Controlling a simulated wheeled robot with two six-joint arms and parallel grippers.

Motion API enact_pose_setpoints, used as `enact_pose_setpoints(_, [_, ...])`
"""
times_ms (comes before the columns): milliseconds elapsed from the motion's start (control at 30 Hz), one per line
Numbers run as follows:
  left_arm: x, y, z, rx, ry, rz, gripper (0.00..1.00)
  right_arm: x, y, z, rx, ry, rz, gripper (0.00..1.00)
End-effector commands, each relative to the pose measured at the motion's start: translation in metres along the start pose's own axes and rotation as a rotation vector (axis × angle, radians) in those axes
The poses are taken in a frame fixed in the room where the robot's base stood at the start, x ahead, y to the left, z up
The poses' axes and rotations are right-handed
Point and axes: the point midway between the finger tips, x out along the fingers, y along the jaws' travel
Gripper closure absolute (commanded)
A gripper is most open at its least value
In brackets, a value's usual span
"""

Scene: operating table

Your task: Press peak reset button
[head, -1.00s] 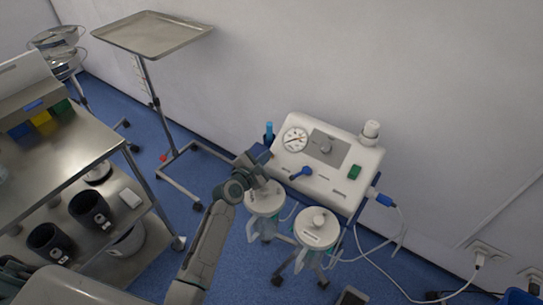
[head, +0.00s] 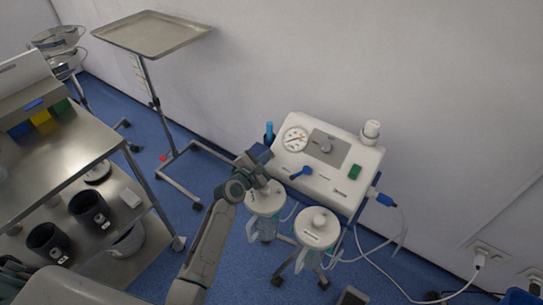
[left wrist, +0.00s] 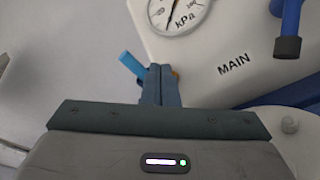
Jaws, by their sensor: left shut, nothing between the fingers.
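A white suction unit (head: 345,188) stands against the wall, with a round gauge (head: 295,139), a grey panel with a knob (head: 325,146), a blue lever (head: 301,173) and a green switch (head: 355,171). I cannot make out which part is the peak reset button. My left gripper (head: 264,151) is at the unit's left edge, just left of the gauge. In the left wrist view its fingers (left wrist: 161,82) are together and empty, below and left of the kPa gauge (left wrist: 178,12). Whether they touch anything is unclear. A small orange-brown bit (left wrist: 174,73) shows behind them. My right gripper is out of view.
Two lidded jars (head: 265,199) (head: 317,226) hang in front of the unit. A blue cylinder (head: 269,130) stands at its left side; it also shows in the left wrist view (left wrist: 131,64). A steel cart (head: 75,165) and tray stand (head: 150,33) are to the left.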

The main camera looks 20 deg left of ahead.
Motion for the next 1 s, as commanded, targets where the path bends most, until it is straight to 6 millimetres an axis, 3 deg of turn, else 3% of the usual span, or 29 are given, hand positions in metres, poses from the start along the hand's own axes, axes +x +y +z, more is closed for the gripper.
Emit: enact_pose_setpoints(1000, [0.0059, -0.0125, -0.0097, -0.004, 0.007, -0.012, 1.0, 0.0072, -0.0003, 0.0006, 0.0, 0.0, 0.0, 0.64])
